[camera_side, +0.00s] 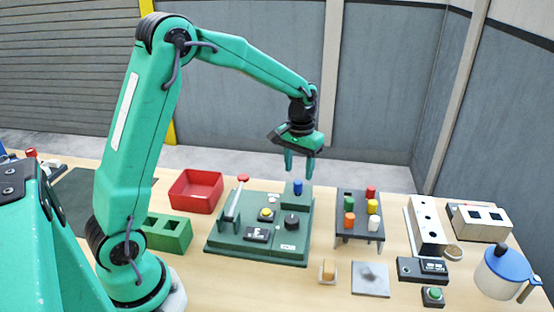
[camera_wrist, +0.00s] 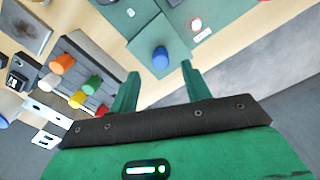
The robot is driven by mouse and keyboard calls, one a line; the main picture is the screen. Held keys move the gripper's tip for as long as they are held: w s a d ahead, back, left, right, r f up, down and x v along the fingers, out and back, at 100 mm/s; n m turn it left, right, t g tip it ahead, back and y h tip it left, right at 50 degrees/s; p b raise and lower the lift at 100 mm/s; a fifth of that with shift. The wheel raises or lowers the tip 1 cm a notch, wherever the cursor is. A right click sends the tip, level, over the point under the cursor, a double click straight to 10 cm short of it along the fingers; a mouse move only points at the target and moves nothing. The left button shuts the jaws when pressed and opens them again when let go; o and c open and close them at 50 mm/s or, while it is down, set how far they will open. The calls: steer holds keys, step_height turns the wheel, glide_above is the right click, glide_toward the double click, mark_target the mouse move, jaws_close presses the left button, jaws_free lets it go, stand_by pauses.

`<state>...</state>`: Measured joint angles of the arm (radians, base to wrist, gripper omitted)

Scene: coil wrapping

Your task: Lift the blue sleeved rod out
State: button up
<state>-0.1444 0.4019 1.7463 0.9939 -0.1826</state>
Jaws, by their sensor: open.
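The blue sleeved rod (camera_side: 298,186) stands upright in a dark green block at the back right of the green machine (camera_side: 222,248). In the wrist view the blue rod (camera_wrist: 160,58) shows beyond the fingertips, roughly midway between them. My gripper (camera_side: 302,166) points down above the blue rod with a small gap, its two green fingers apart and empty. In the wrist view my gripper (camera_wrist: 160,70) also shows open, with a finger on each side. The rod's lower part is hidden in the block.
A rack (camera_side: 345,238) with several coloured rods stands to the right. A red bin (camera_side: 180,205) sits behind left, beside a green two-slot block (camera_side: 168,248). A blue-lidded pot (camera_side: 498,290) stands front right.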

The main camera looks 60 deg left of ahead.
mark_target(298, 181)
steer(key=shift+f, duration=0.2)
steer(key=shift+f, duration=2.5)
steer(key=shift+c, duration=0.5)
jaws_close()
